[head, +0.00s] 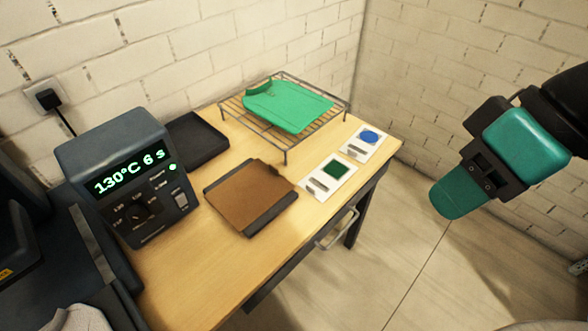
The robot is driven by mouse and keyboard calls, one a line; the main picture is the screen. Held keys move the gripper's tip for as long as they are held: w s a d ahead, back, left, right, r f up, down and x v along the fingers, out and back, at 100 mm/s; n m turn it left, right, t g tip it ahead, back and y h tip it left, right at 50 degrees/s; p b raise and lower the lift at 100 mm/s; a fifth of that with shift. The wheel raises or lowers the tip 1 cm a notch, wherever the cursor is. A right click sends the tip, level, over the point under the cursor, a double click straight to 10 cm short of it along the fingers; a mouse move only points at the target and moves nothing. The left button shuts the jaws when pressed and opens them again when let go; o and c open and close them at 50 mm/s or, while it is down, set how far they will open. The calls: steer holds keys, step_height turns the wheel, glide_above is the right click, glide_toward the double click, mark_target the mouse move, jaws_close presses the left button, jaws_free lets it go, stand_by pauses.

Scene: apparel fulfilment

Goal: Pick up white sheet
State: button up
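Two small white sheets lie flat on the right part of the wooden table. The nearer white sheet (312,186) bears a dark green square, and the farther white sheet (351,150) bears a blue disc. Both also have grey markings. My gripper (456,196) hangs at the right of the head view, above the floor and apart from the table and sheets. Its teal finger part shows from the side, so I cannot see the gap between the fingers. Nothing held is visible.
A wire rack (285,154) holds a green garment (288,104) at the back. A brown pad with dark edges (249,193) lies mid-table, beside a black tray (196,140). A heat press control box (127,177) reads 130°C 6 s at left. Pale cloth (82,319) shows bottom left.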

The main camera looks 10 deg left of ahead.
steer(key=w+a+f+n+g+y+b, duration=0.1)
steer(key=w+a+f+n+y+b, duration=0.15)
steer(key=f, duration=0.25)
steer(key=w+a+f+n+y+b, duration=0.1)
steer(key=w+a+f+n+y, duration=0.1)
steer(key=w+a+f, duration=0.3)
steer(key=m+t+y+b, duration=0.2)
steer(key=t+b, duration=0.7)
steer(key=b, duration=0.6)
glide_toward(311, 187)
steer(key=shift+r+n+p+x, duration=0.1)
steer(key=shift+n+p+x, duration=0.05)
steer(key=shift+p+x, duration=0.4)
steer(key=shift+r+n+p+x, duration=0.1)
steer(key=shift+p+x, duration=0.2)
steer(key=shift+x, duration=0.35)
steer(key=shift+p+x, duration=1.1)
steer(key=shift+x, duration=2)
steer(key=shift+f, duration=0.15)
jaws_close()
